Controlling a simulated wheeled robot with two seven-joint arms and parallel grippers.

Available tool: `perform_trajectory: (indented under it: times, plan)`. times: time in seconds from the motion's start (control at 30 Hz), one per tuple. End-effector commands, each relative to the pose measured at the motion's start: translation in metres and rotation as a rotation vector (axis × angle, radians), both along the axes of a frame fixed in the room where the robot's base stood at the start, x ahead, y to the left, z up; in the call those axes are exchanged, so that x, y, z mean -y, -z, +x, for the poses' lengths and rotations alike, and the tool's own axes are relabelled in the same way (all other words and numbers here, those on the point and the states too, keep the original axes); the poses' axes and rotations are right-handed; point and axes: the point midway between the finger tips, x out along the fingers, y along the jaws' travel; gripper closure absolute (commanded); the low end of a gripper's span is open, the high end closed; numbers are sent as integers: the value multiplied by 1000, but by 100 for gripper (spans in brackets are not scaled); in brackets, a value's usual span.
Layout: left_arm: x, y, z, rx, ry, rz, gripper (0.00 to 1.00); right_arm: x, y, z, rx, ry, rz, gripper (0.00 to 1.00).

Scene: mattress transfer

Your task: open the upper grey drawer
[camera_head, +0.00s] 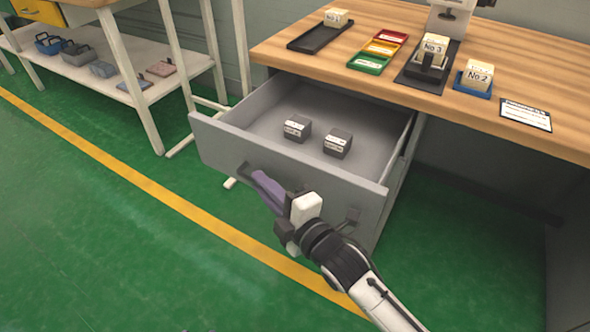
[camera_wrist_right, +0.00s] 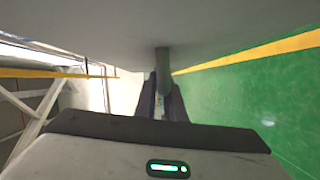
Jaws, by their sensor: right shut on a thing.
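The upper grey drawer (camera_head: 235,155) stands pulled out from under the wooden table in the head view. The right wrist view shows the purple fingers on either side of the grey handle bar (camera_wrist_right: 162,70), under the drawer front. My left gripper is not in view.
The wooden table (camera_head: 480,60) above holds a black tray (camera_head: 318,38), coloured trays (camera_head: 378,52) and numbered blocks. A white shelf (camera_head: 110,70) with several items stands at the left. Green floor with a yellow line (camera_head: 150,187) is clear in front.

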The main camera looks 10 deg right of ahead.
Motion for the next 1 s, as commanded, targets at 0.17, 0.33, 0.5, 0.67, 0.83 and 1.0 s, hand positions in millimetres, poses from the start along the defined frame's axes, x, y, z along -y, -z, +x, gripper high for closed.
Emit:
perform_trajectory:
  times: [0.17,0.33,0.5,0.67,0.83,1.0]
  plan:
    - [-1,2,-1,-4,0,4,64,-6,2,-1,-1,-9,-5,100]
    - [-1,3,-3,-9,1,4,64,-6,2,-1,0,-9,-5,100]
    - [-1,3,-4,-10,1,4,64,-5,1,-1,0,-7,-4,72]
    - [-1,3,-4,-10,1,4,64,-5,1,-1,0,-7,-4,72]
    - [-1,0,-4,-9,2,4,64,-2,1,-7,-2,-6,-4,72]
    - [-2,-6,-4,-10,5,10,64,10,-2,-33,-4,-7,-6,72]
